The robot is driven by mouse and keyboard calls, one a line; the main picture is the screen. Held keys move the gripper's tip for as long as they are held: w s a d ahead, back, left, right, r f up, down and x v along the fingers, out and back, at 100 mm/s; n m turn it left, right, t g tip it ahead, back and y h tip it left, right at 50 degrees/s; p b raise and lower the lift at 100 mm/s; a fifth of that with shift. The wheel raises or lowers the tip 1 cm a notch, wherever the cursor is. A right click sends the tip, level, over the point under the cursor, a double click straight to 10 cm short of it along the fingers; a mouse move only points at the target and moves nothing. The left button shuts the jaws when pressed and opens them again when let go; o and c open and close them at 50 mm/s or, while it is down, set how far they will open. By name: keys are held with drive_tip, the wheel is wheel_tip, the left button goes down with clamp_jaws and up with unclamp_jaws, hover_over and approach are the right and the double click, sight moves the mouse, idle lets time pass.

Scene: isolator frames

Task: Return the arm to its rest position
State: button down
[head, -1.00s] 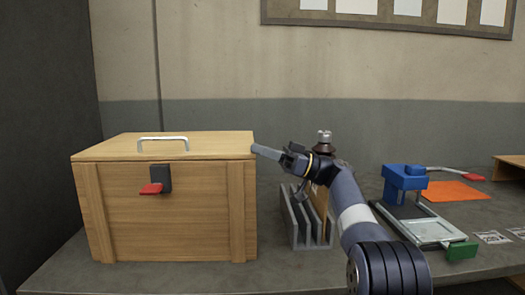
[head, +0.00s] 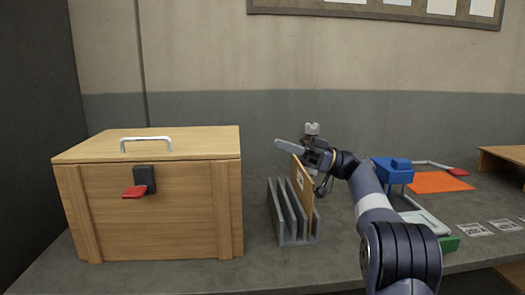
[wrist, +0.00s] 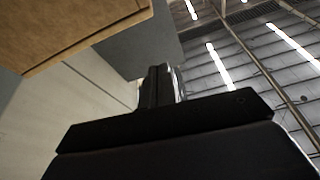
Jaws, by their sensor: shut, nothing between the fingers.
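My gripper (head: 290,146) is shut and empty in the head view, its fingers pointing left. It is above the grey slotted rack (head: 290,220), to the right of the wooden box. My arm reaches in from the lower right. In the wrist view the shut fingers (wrist: 161,85) point up and away, with nothing between them.
A wooden box (head: 150,225) with a closed lid and a red-tipped latch (head: 138,190) stands left. A brown board (head: 303,190) stands in the rack. A blue device (head: 392,170), an orange sheet (head: 438,182) and printed cards (head: 474,229) lie right.

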drive_tip(key=a+b, duration=0.3)
drive_tip(key=a, duration=0.6)
drive_tip(key=shift+s+a+f, duration=0.15)
drive_tip(key=shift+a, duration=0.1)
idle(0.4)
